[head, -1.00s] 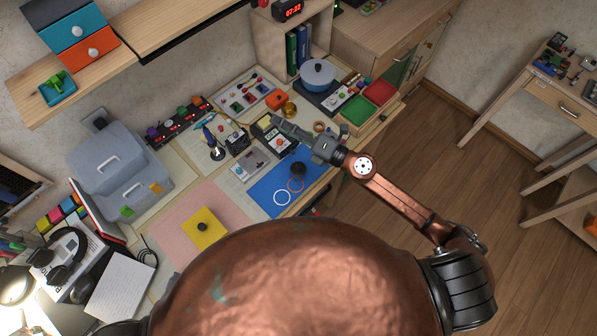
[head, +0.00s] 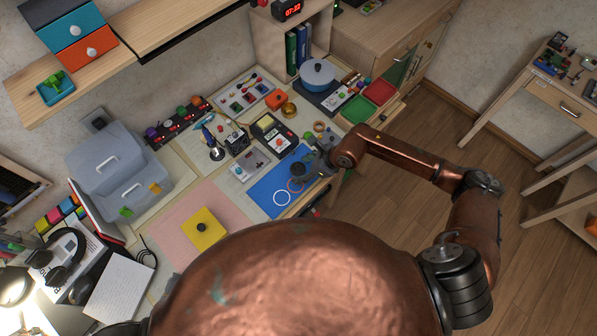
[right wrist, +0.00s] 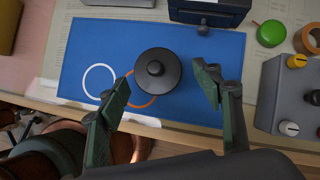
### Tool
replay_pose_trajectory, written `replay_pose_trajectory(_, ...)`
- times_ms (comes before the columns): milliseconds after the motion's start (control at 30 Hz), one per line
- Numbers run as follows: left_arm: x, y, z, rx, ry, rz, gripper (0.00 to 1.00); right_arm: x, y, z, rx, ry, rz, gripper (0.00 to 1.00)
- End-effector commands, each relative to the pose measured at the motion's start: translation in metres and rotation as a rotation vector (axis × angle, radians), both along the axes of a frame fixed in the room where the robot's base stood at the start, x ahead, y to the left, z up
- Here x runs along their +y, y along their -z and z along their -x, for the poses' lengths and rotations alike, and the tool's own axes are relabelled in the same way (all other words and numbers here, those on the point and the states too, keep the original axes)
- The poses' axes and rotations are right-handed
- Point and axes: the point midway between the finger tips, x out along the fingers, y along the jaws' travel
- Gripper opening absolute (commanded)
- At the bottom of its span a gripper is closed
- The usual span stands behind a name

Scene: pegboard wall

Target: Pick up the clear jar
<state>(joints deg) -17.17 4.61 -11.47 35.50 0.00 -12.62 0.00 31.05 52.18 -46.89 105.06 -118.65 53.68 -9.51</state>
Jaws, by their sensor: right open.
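A round dark lid with a knob (right wrist: 156,70) shows from above on the blue mat (right wrist: 215,105) in the right wrist view. It may top the clear jar; I cannot make out clear sides. In the head view the same dark top (head: 297,169) is on the mat, beside an orange ring and a white ring. My right gripper (right wrist: 163,82) is open and empty, with one finger to each side of the lid, apart from it. In the head view my right gripper (head: 316,164) is just right of it. My left gripper is out of view.
The table's front edge (right wrist: 160,130) runs below the mat.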

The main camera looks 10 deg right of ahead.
Motion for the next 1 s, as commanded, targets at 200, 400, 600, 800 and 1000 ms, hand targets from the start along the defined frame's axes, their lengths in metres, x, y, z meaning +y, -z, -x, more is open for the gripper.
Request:
replay_pose_trajectory(200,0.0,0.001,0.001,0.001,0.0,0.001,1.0,0.014,0.023,-0.01,0.003,0.001,-0.002,0.6)
replay_pose_trajectory(400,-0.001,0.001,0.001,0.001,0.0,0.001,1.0,0.016,0.025,-0.011,0.001,0.0,-0.002,0.6)
replay_pose_trajectory(600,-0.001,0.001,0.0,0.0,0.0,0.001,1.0,0.016,0.025,-0.011,0.001,0.001,-0.002,0.52)
replay_pose_trajectory(800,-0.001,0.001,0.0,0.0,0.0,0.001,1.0,0.015,0.025,-0.011,0.002,0.001,-0.002,0.39)
replay_pose_trajectory(1000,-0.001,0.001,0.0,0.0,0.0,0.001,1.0,0.015,0.025,-0.011,0.001,0.001,-0.002,0.25)
